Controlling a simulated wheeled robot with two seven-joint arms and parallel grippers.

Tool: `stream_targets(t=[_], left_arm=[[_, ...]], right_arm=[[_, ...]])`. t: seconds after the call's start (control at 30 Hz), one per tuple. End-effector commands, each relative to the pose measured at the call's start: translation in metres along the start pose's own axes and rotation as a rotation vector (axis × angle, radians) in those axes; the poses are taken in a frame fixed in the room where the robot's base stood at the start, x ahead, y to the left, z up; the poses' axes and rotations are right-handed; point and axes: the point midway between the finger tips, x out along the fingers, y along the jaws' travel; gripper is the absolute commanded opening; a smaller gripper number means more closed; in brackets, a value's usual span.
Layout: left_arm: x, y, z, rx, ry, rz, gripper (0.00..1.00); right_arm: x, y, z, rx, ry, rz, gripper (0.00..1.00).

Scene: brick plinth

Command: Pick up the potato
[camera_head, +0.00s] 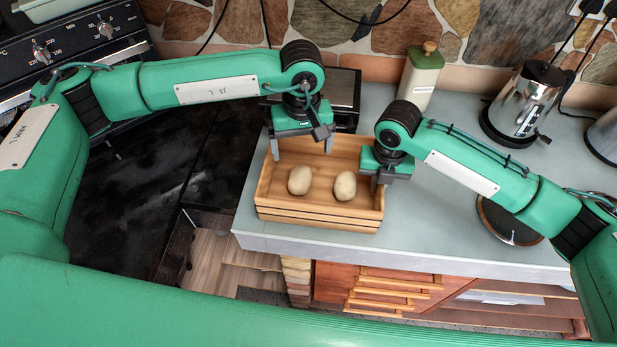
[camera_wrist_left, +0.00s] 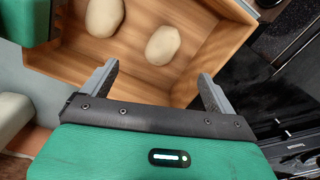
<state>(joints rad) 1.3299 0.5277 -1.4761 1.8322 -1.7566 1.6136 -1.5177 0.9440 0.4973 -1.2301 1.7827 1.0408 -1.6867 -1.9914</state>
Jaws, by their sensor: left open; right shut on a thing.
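Two pale tan potatoes lie apart in a wooden crate (camera_head: 320,224): the left potato (camera_head: 300,180) and the right potato (camera_head: 345,186). My left gripper (camera_head: 301,150) is open and empty over the back of the crate. In the left wrist view, the left potato (camera_wrist_left: 163,45) lies just beyond the gap between the open fingers (camera_wrist_left: 158,78), and the right potato (camera_wrist_left: 104,17) is off to the upper left. My right gripper (camera_head: 377,181) is at the crate's right wall and shut on it; its fingertips are partly hidden.
The crate stands on a grey counter (camera_head: 450,220) near its front left edge. A black scale-like appliance (camera_head: 343,92) is behind the crate. A dark stove is on the left.

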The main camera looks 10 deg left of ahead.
Motion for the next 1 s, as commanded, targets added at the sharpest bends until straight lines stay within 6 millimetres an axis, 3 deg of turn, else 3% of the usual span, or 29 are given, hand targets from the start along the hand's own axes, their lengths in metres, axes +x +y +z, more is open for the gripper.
stream_targets(t=[0.7, 1.0], left_arm=[[-0.022, 0.054, 0.012, -1.157, -0.063, -0.180, 0.91], [-0.004, 0.043, 0.004, -1.511, 0.216, -0.283, 0.91]], right_arm=[[-0.001, 0.000, 0.000, 0.001, -0.001, 0.000, 0.00], [-0.001, 0.000, 0.000, 0.001, 0.000, 0.000, 0.00]])
